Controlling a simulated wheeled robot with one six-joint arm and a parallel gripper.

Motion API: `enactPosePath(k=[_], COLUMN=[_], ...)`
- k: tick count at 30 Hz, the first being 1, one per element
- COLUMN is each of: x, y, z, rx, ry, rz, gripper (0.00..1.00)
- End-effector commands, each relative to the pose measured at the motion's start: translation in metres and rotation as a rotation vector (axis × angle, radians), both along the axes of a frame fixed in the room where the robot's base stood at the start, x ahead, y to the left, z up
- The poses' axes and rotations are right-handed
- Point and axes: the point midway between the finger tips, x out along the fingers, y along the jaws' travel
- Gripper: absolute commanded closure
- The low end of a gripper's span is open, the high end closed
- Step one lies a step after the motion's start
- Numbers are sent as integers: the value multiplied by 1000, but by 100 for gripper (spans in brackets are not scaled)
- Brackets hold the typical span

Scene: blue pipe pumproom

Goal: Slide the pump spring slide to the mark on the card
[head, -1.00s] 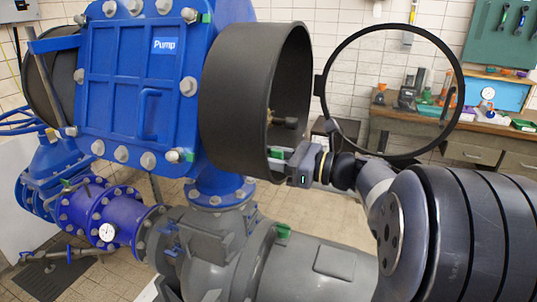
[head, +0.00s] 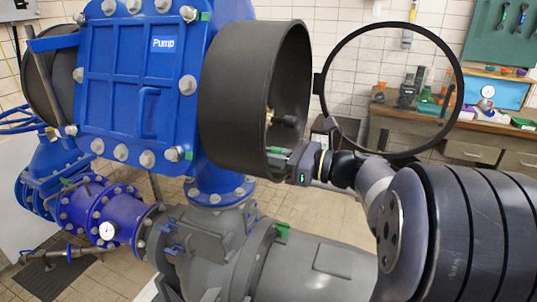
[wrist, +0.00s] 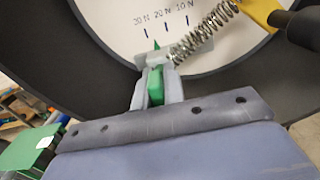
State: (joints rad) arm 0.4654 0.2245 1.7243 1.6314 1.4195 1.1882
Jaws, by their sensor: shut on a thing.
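In the wrist view, my gripper (wrist: 156,88) is shut on the green spring slide (wrist: 155,86), which sits between its two grey fingers. A green pointer tip sticks up beyond the fingers. A coil spring (wrist: 205,32) runs from beside the fingertips to the upper right, toward a yellow part. Behind is a white card (wrist: 110,20) with dark ticks labelled 30 N, 20 N and 10 N. The pointer tip lies just below the ticks, between 30 N and 20 N. In the head view, my gripper (head: 282,160) reaches into the lower rim of the black round housing (head: 250,90); the card is hidden there.
An open round cover (head: 320,85) stands to the right of the housing, close above my arm. The blue pump body (head: 135,85) is at left, grey pipework (head: 320,265) below. A workbench (head: 480,150) with tools is at the back right.

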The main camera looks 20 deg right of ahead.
Motion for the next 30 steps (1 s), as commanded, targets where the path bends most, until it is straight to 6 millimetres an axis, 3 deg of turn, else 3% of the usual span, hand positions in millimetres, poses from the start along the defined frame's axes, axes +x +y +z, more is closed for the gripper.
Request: enactPosePath(k=[12, 20, 21, 28, 30], x=[16, 15, 15, 15, 15], y=[-12, -12, -12, -11, -11], z=[2, 0, 0, 0, 0], rx=[1, 0, 0, 0, 0], ry=[2, 0, 0, 0, 0], rz=[-2, -1, -1, 0, 0], gripper=[100, 100, 86, 67, 67])
